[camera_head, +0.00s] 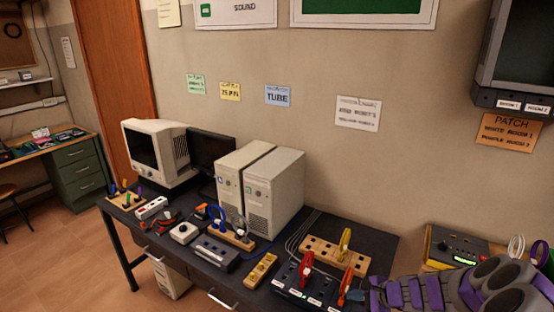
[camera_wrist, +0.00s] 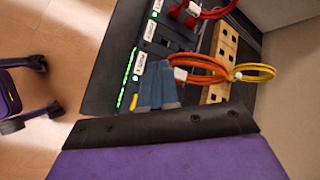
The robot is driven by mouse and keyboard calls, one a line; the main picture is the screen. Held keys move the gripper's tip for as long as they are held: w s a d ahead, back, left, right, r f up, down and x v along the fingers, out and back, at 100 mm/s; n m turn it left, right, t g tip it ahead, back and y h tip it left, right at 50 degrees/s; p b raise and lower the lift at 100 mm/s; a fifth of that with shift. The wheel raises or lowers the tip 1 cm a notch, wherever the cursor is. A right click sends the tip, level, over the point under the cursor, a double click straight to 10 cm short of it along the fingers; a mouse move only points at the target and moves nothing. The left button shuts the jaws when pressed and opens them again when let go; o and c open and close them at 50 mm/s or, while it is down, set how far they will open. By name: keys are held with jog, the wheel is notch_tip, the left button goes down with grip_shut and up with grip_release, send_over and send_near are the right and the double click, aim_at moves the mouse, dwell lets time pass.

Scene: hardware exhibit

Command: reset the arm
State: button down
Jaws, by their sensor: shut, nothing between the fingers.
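My gripper (camera_wrist: 158,86) shows in the wrist view as two blue-grey fingers held together, with nothing between them. They are in front of a black patch panel (camera_wrist: 146,32) with green lights and white labels. An orange cable (camera_wrist: 200,62) with a white plug passes close beyond the fingertips; I cannot tell if they touch. In the head view my purple and grey arm reaches in from the lower right, low over the right end of the dark table (camera_head: 372,244).
A wooden socket block (camera_head: 325,254) with a yellow cable (camera_head: 344,245) and a red cable (camera_head: 306,267) stand near the arm. A control box (camera_head: 450,247) is behind it. Two computer towers (camera_head: 272,195) and a monitor (camera_head: 150,150) stand further left.

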jog(key=s+a+r+n+g+y, duration=0.1)
jog(key=s+a+r+n+g, duration=0.2)
jog(key=s+a+r+n, duration=0.45)
jog(key=s+a+r+n+g, duration=0.25)
jog(key=s+a+r, duration=0.35)
jog(key=a, duration=0.4)
jog(key=s+d+r+n+g+h, duration=0.1)
jog(key=s+n+h, duration=0.1)
jog(key=s, duration=0.6)
jog(key=s+d+r+n+g+h, duration=0.1)
jog(key=s+d+r+n+h, duration=0.1)
jog(key=s, duration=0.7)
jog(key=s+d+r+n+g+h, duration=0.1)
jog(key=s+r+n+h, duration=0.1)
jog(key=s, duration=0.6)
jog(key=shift+s+d+n+h, duration=0.2)
jog(key=shift+d+n+h, duration=0.2)
jog(key=shift+n+h, duration=0.35)
